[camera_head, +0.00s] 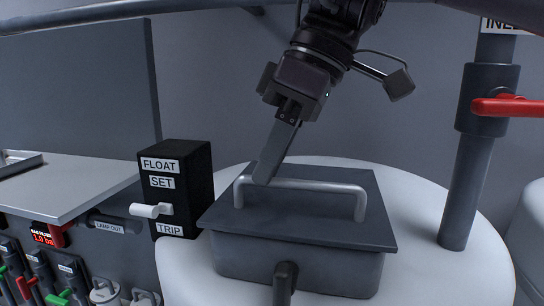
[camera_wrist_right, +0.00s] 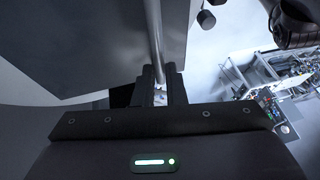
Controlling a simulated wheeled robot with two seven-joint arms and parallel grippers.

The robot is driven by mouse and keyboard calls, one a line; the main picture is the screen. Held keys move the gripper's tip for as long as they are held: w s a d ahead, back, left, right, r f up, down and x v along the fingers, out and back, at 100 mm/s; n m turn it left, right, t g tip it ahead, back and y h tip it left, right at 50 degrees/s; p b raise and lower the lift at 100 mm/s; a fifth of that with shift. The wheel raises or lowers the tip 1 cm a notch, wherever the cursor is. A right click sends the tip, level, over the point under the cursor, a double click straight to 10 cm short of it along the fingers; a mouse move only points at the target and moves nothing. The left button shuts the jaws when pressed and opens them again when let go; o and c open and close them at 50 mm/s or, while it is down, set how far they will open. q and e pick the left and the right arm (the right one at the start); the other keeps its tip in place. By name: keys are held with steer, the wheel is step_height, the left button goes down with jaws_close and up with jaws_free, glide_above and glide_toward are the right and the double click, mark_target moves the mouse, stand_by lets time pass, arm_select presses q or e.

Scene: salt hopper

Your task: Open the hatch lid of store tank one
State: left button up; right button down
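The hatch lid (camera_head: 330,222) is a dark grey square plate lying flat and closed on its box-shaped neck (camera_head: 320,268) on top of the white tank (camera_head: 450,275). A grey bar handle (camera_head: 325,186) stands on the lid. My right gripper (camera_head: 265,175) reaches down from above to the left part of the handle. In the right wrist view, the handle bar (camera_wrist_right: 156,35) runs in between its two close-set fingers (camera_wrist_right: 160,85), which appear shut on it. My left gripper is not in view.
A black FLOAT SET/TRIP box (camera_head: 185,190) with a white lever (camera_head: 150,210) stands left of the lid. A grey pipe (camera_head: 468,180) with a red valve handle (camera_head: 505,106) rises at right. Several coloured valves sit at lower left.

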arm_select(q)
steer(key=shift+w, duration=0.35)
arm_select(e)
steer(key=shift+w+d+r+g, duration=0.1)
steer(key=shift+w+r+g, duration=0.2)
steer(key=shift+r, duration=0.3)
steer(key=shift+w+d+r+g, duration=0.1)
steer(key=shift+w+r+g, duration=0.15)
steer(key=shift+r, duration=0.3)
step_height(320, 180, up, 5)
glide_above(280, 192)
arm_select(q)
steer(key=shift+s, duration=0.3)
arm_select(e)
steer(key=shift+w+d+r+m+g+y, duration=0.25)
steer(key=shift+w+r+g+y, duration=0.2)
steer(key=shift+w+g, duration=0.25)
